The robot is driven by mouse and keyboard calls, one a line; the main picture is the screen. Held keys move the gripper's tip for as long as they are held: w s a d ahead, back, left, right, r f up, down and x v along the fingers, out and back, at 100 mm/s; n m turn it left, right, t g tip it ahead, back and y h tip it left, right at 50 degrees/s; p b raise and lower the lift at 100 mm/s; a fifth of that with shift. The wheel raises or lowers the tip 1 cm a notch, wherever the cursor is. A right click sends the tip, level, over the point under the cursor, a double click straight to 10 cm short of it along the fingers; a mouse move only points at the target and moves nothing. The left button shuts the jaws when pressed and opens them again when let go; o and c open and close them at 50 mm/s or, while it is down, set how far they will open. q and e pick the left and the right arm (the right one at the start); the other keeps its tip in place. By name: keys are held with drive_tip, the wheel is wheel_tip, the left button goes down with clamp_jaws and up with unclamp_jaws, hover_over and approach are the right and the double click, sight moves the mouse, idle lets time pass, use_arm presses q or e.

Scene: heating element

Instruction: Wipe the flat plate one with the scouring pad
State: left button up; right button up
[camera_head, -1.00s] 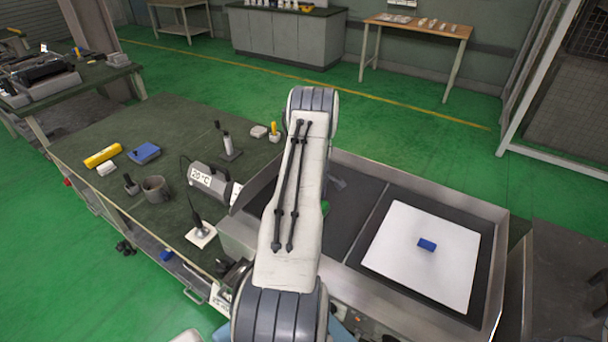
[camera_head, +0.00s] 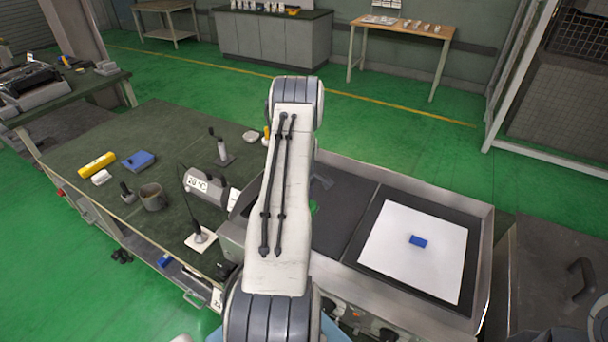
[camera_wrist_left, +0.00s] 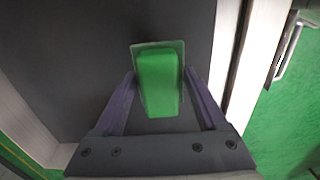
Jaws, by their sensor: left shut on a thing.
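My left gripper (camera_wrist_left: 158,92) is shut on a green scouring pad (camera_wrist_left: 159,84), which shows between its two fingers in the left wrist view. A dark flat plate (camera_wrist_left: 60,60) lies under the pad; I cannot tell whether they touch.
A metal rim (camera_head: 483,258) surrounds the two plates. A dark surface (camera_head: 550,260) lies at the right.

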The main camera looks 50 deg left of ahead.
use_arm(q)
drive_tip(key=shift+r+p, duration=0.7)
drive_tip(key=shift+r, duration=0.8)
